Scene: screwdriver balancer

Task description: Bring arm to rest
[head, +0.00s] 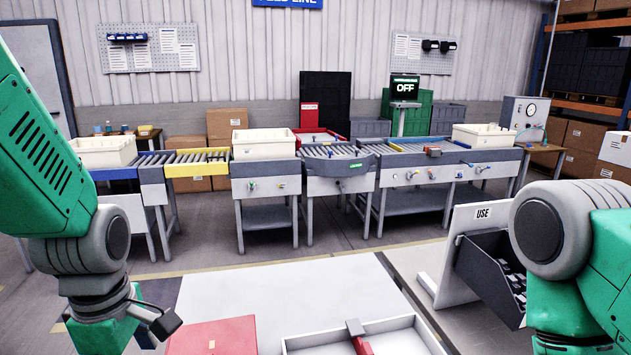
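My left arm (45,160) comes down from the upper left. Part of my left gripper (152,318) shows at the lower left, above the near table (275,282). It is cut off by the frame edge, and I cannot see whether it is open or shut. My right arm (560,240) stands at the right edge. Its gripper is out of the frame.
On the near table lie a red panel (212,338) and a shallow white tray (415,335) with a red-and-grey tool (358,334) across its rim. A dark bin (490,278) by a "USE" board (452,240) stands right. Conveyors (340,160) stand behind.

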